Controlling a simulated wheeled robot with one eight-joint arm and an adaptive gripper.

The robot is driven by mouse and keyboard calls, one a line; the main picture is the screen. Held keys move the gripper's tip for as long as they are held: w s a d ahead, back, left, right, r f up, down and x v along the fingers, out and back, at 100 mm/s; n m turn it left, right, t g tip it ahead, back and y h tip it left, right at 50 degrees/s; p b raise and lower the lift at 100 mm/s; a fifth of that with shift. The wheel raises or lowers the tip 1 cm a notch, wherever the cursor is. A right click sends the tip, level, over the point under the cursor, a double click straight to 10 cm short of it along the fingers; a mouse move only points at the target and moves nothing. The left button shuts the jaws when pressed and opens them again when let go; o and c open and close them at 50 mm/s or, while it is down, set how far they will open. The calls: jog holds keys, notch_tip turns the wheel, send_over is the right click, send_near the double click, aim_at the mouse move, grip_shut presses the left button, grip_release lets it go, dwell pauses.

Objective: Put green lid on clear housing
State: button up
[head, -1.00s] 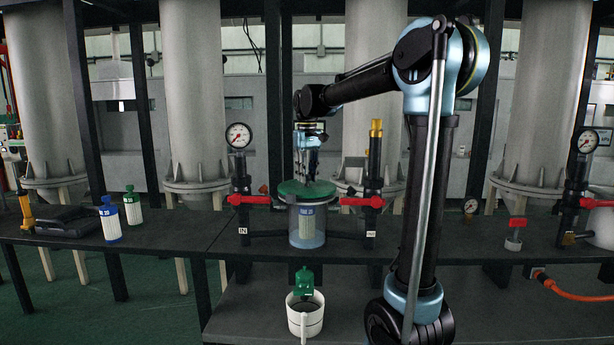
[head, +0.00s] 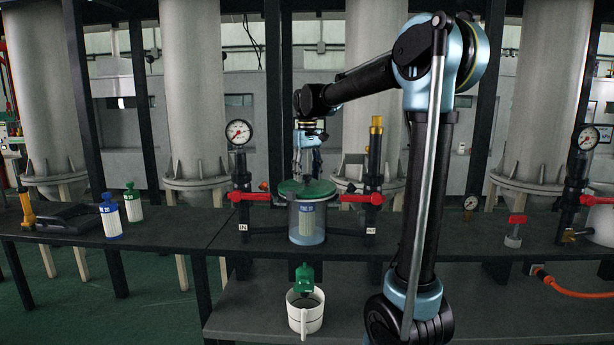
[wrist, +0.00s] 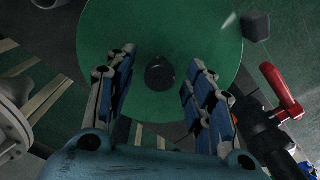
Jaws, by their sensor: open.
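The green lid (head: 318,188) lies on top of the clear housing (head: 308,222), a see-through cylinder with a white, blue-labelled cartridge inside. In the head view the lid looks about level on the rim; I cannot tell whether it is fully seated. My gripper (head: 307,172) is just above the lid, pointing down. The wrist view shows the lid (wrist: 165,30) from above with a dark central knob (wrist: 160,74). My gripper's fingers (wrist: 160,92) stand apart on either side of the knob, with gaps, open. The housing is hidden beneath the lid in the wrist view.
Red-handled valves stand left (head: 249,197) and right (head: 362,199) of the housing. A pressure gauge (head: 239,132) rises at left.

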notch_tip(320, 180, up, 12)
dwell(0.6)
jog(key=shift+d, duration=0.1)
jog(key=s+d+f+m, duration=0.1)
jog(key=s+d+f, duration=0.5)
jog(key=s+d, duration=0.25)
jog(key=s+d+f+m, duration=0.1)
jog(key=s+d+f, duration=0.3)
jog(key=s+f, duration=0.3)
jog(key=s+d+f+m+t, duration=0.1)
jog(key=s+d+f, duration=0.3)
jog(key=s+f, duration=0.4)
jog(key=s+d+f+m+t, duration=0.1)
jog(key=s+d+f, duration=0.3)
jog(key=s+f, duration=0.4)
notch_tip(320, 180, down, 6)
jog(key=shift+d+f+m, duration=0.25)
jog(key=shift+d+m, duration=0.1)
jog(key=shift+m, duration=0.35)
jog(key=shift+w+f, duration=0.2)
jog(key=shift+w, duration=0.2)
